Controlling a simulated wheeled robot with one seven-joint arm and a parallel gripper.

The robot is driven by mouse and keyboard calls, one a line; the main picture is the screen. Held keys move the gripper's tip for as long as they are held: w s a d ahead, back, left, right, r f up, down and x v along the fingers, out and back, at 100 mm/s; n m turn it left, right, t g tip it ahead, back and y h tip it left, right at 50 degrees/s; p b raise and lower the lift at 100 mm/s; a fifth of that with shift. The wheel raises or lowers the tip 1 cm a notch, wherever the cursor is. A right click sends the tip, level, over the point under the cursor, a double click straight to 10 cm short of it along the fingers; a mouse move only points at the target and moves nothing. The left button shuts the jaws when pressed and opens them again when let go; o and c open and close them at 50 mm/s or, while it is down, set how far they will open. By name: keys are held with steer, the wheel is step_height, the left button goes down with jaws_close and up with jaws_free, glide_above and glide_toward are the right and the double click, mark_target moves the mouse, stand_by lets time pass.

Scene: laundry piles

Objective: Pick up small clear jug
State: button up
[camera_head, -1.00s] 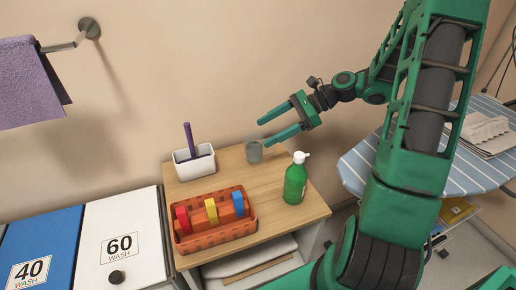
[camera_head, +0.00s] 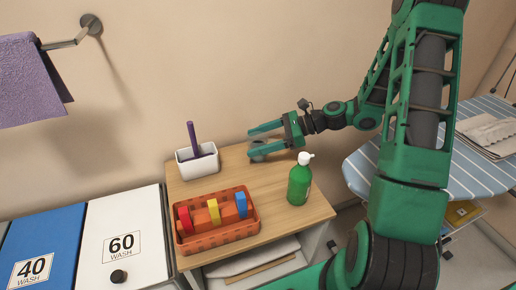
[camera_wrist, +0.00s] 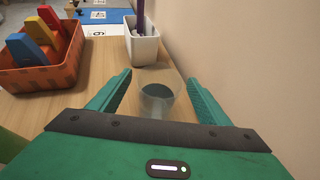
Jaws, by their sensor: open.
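The small clear jug (camera_wrist: 157,101) stands on the wooden table top (camera_head: 270,193) near the wall. It is see-through and greyish, and in the wrist view it sits between my two fingers, with a gap showing on each side. In the head view the jug (camera_head: 258,152) is partly hidden by my fingers. My gripper (camera_head: 249,142) is open and low at the table's back edge, with one finger on either side of the jug. In the wrist view my gripper (camera_wrist: 158,92) points along the table, and its body hides the nearest part of the table.
A white pot (camera_head: 197,163) with a purple stick stands left of the jug by the wall. An orange basket (camera_head: 216,240) with coloured pieces and a green pump bottle (camera_head: 299,182) are nearer the front. The wall is close on the right in the wrist view.

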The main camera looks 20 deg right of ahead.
steer(key=shift+x, duration=1.6)
steer(key=c, duration=1.1)
steer(key=shift+r, duration=0.15)
